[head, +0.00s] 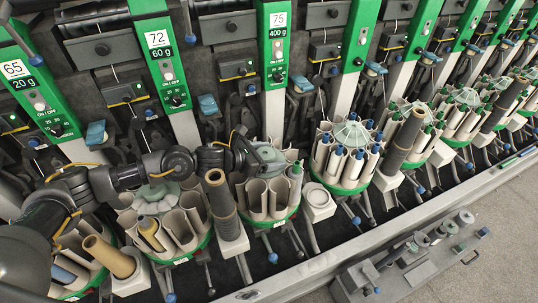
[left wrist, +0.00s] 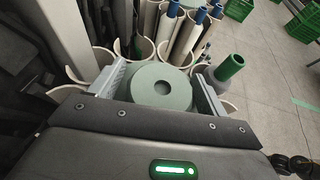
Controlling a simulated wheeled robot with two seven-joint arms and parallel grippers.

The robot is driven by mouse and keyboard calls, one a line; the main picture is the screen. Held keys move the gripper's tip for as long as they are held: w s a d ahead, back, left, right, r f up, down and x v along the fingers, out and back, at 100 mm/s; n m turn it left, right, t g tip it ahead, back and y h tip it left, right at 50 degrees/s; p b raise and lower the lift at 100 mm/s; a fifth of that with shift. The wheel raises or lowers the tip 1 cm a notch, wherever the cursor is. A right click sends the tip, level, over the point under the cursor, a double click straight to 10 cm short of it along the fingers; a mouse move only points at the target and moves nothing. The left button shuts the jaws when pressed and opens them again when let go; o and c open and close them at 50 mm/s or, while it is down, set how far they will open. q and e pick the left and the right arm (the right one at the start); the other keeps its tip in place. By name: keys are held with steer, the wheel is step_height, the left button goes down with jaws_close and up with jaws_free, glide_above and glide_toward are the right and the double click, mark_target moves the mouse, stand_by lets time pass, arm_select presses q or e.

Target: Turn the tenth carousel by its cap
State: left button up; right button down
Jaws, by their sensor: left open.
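A carousel with several white tube pockets and a green base ring (head: 272,222) stands near the middle of the head view. Its round grey-green cap (head: 269,155) sits on top; the left wrist view shows the cap (left wrist: 160,88) as a flat disc with a centre hole. My left gripper (head: 254,154) is over this carousel. In the left wrist view my left gripper (left wrist: 161,74) is open, with one grey finger on each side of the cap. I cannot tell whether the fingers touch it.
A tall brown tube (head: 221,200) stands left of this carousel, and a white holder (head: 318,200) stands right of it. Another capped carousel (head: 350,150) is farther right. A grey trolley (head: 415,258) is on the floor. Green crates (left wrist: 302,22) show in the wrist view.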

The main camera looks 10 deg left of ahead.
mark_target(269, 151)
arm_select(q)
step_height(269, 151, up, 3)
steer(key=shift+r, duration=0.1)
steer(key=s+d+r+b, duration=0.1)
steer(key=s+d+r, duration=0.1)
steer(key=s+r, duration=0.7)
steer(key=s, duration=0.5)
steer(key=shift+r, duration=0.4)
